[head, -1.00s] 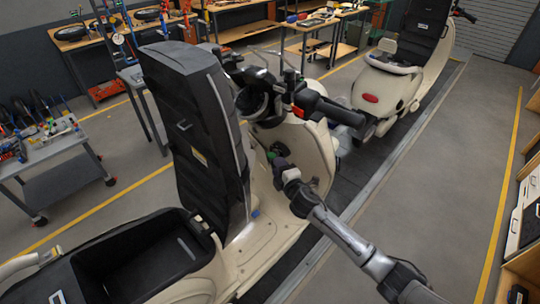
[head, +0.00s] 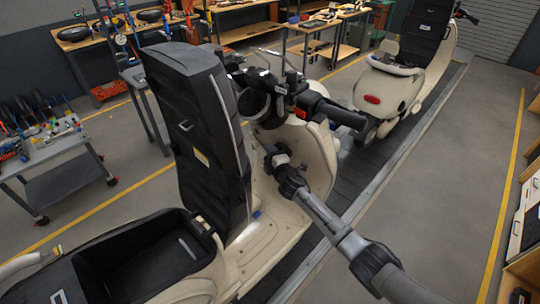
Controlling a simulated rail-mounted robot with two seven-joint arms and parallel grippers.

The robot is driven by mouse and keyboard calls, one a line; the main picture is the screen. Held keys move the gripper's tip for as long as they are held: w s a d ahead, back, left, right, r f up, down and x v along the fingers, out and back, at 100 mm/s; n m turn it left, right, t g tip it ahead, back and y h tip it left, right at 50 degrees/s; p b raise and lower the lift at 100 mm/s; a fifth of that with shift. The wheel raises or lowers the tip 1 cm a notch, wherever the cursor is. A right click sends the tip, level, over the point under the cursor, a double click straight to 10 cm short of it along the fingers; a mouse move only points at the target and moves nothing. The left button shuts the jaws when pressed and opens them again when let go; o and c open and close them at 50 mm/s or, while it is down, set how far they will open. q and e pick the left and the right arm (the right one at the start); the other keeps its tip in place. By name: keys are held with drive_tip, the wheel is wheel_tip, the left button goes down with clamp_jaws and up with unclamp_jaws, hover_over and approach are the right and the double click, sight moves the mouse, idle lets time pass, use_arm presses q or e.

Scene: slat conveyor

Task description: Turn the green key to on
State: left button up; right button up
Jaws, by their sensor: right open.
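The cream scooter (head: 318,150) stands in front of me on the slat conveyor, its black seat (head: 208,140) raised upright. My right gripper (head: 271,150) reaches in from the lower right to the inner side of the front panel, below the handlebar (head: 335,112). It is open, though its fingers are small and dark here. The green key does not show now; the gripper and wrist cover the spot on the panel where green showed earlier. I cannot tell whether the fingers touch the key. My left gripper is not in view.
A second cream scooter (head: 388,88) stands further along the conveyor (head: 355,172). A tool cart (head: 60,150) is at the left, and workbenches line the back. The raised seat stands close left of my gripper.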

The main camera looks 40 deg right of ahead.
clamp_jaws()
drive_tip(key=c, duration=0.6)
unclamp_jaws()
clamp_jaws()
drive_tip(key=shift+f+b, duration=0.15)
drive_tip(key=shift+b, duration=1.05)
drive_tip(key=m+t+b, duration=0.1)
drive_tip(key=b, duration=0.5)
drive_tip(key=shift+t+h, duration=0.4)
drive_tip(key=shift+b, duration=0.85)
drive_tip(key=shift+r+t+b, duration=0.3)
drive_tip(key=shift+b, duration=0.1)
